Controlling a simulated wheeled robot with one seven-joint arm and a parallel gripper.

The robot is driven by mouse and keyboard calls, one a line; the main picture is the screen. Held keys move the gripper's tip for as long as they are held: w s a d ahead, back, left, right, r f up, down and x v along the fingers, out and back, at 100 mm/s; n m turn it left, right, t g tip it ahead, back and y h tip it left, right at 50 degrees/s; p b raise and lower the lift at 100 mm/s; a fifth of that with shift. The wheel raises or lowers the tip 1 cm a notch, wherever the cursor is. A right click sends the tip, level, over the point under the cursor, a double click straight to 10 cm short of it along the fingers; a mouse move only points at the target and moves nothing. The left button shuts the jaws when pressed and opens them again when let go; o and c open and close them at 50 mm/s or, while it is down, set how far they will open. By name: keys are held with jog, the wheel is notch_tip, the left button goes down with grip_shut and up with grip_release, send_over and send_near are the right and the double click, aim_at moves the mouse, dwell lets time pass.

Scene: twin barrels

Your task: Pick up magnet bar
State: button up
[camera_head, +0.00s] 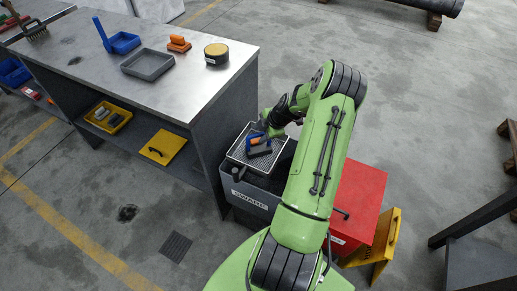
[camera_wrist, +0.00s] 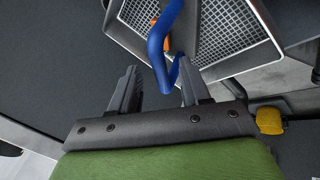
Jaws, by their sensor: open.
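What looks like the magnet bar, a dark bar (camera_head: 261,152) with a blue handle (camera_head: 256,136), lies on a mesh-bottomed tray (camera_head: 236,155) in the head view. Its blue handle (camera_wrist: 164,38) is large in the wrist view, and its curved end shows between my two fingers in the picture. My gripper (camera_wrist: 156,75) is open, with a finger on either side of the handle's end and no grip on it. Whether a finger touches the handle cannot be told. In the head view my gripper (camera_head: 270,126) is just above the tray, partly hidden by my arm.
The tray sits on a grey bin (camera_head: 250,195) beside the workbench (camera_head: 190,95). On the bench are a blue tray (camera_head: 124,43), a grey tray (camera_head: 147,64), an orange-topped tool (camera_head: 179,43) and a round tin (camera_head: 216,53). A red box (camera_head: 358,205) stands right of my arm.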

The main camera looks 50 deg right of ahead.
aim_at(257, 146)
jog(key=b+x, duration=0.1)
jog(key=x, duration=0.3)
jog(key=shift+w+a+f, duration=0.1)
jog(key=shift+w+f, duration=0.05)
jog(key=shift+f, duration=0.1)
grip_shut()
jog(key=shift+r, duration=0.1)
dwell(0.9)
